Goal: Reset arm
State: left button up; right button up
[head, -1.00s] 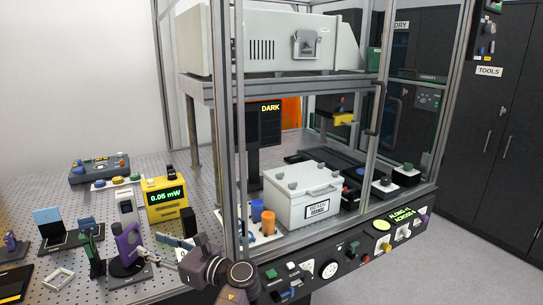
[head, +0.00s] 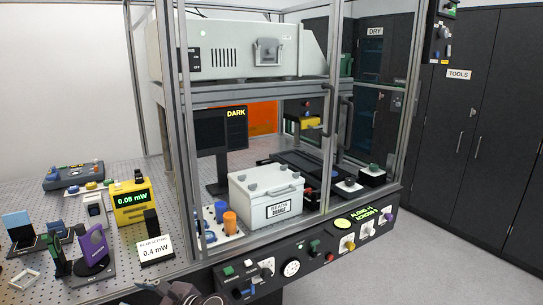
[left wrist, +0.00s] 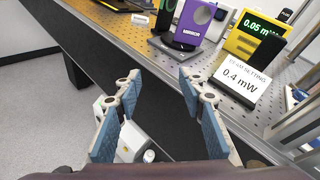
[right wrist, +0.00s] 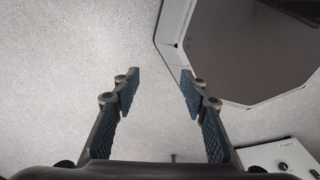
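In the left wrist view my left gripper (left wrist: 155,85) is open and empty, in front of the table edge. A purple mirror mount (left wrist: 195,22) and a "0.4 mW" card (left wrist: 239,78) stand on the table beyond it. My right gripper (right wrist: 157,82) shows only in the right wrist view, open and empty over the grey floor.
The perforated table (head: 124,177) holds a yellow power meter (head: 131,204) reading 0.05 mW. A framed enclosure contains a white box (head: 265,196) and a dark monitor (head: 221,129). A control panel (head: 318,250) runs along its front. Black cabinets (head: 489,140) stand right, with clear floor before them.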

pick_arm(q)
jog(key=s+d+f+n+g+h, duration=0.15)
jog(key=s+f+n+h, duration=0.6)
jog(key=s+f, duration=0.8)
jog(key=s+d+r+n+h, duration=0.1)
jog(key=s+d+n+h, duration=0.8)
jog(key=s, duration=0.9)
jog(key=s+d+f+g+y, duration=0.1)
jog(key=d+f+g+y, duration=0.15)
jog(key=f, duration=2.25)
jog(key=s+a+f, duration=0.2)
jog(key=s+f, duration=1.5)
jog(key=shift+s+a+f+g, duration=0.25)
jog(key=shift+s+f+g, duration=0.05)
jog(key=shift+f, duration=0.05)
pick_arm(e)
jog(key=shift+s+d, duration=0.15)
jog(key=shift+d, duration=0.4)
